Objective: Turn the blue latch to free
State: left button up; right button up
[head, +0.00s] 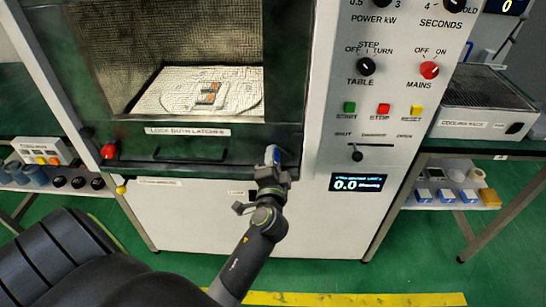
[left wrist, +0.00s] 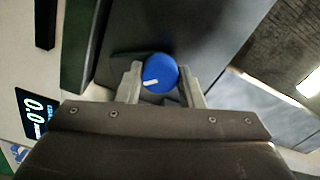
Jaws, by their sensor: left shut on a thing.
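The blue latch (left wrist: 160,72) is a round blue knob with a white line on its face. In the left wrist view it sits between the two fingers of my left gripper (left wrist: 163,88), which is shut on it. In the head view the blue latch (head: 272,155) shows at the lower right corner of the green oven door, just beyond my left gripper (head: 268,172). My gripper hides part of the latch there. My right gripper is not in view.
A red latch (head: 109,151) is at the door's lower left corner. A dark handle bar (head: 190,158) runs under the label "LOCK BOTH LATCHES". The control panel (head: 385,80) with knobs and buttons is to the right. A cooling rack (head: 485,95) stands farther right.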

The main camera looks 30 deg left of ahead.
pick_arm(q)
jog(key=shift+m+p, duration=0.35)
jog(key=shift+m, duration=0.65)
jog(key=o, duration=1)
jog(key=shift+f, duration=0.1)
